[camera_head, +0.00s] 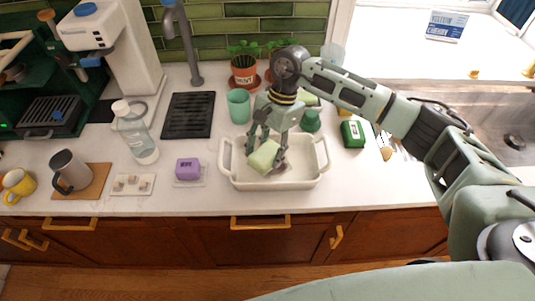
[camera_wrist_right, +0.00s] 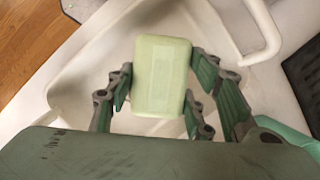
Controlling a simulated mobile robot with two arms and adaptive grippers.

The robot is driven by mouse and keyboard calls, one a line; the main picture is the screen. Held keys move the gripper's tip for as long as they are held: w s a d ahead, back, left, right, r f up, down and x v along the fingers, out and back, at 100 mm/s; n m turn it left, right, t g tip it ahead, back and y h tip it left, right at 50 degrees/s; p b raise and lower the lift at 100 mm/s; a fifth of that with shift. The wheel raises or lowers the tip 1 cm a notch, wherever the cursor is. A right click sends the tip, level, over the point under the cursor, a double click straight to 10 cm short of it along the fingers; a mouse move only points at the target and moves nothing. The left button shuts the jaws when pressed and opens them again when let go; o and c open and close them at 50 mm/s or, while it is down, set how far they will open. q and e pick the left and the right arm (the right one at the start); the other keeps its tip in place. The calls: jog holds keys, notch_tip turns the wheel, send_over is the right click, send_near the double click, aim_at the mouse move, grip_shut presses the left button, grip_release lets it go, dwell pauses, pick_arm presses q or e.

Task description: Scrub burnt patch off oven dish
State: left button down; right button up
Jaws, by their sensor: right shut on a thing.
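The white oven dish (camera_head: 305,178) stands on the counter near its front edge, with a loop handle at each end. My right gripper (camera_head: 267,150) reaches down into it from above and is shut on a pale green sponge (camera_head: 264,157). In the right wrist view the sponge (camera_wrist_right: 162,76) sits between both fingers, over the inside of the dish (camera_wrist_right: 75,85). I cannot tell whether the sponge touches the dish floor. A small brownish spot shows by the sponge in the head view, partly hidden by the gripper. My left gripper is not in view.
A green cup (camera_head: 239,106) and a potted plant (camera_head: 244,72) stand behind the dish. A green box (camera_head: 353,134) is to its right. A purple block (camera_head: 187,169) and a clear bottle (camera_head: 134,130) are to its left. A sink (camera_head: 490,125) lies at the far right.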

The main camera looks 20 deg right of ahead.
jog(key=shift+r, duration=1.3)
jog(key=shift+r+p, duration=0.4)
jog(key=shift+r, duration=1.15)
jog(key=shift+f, duration=0.1)
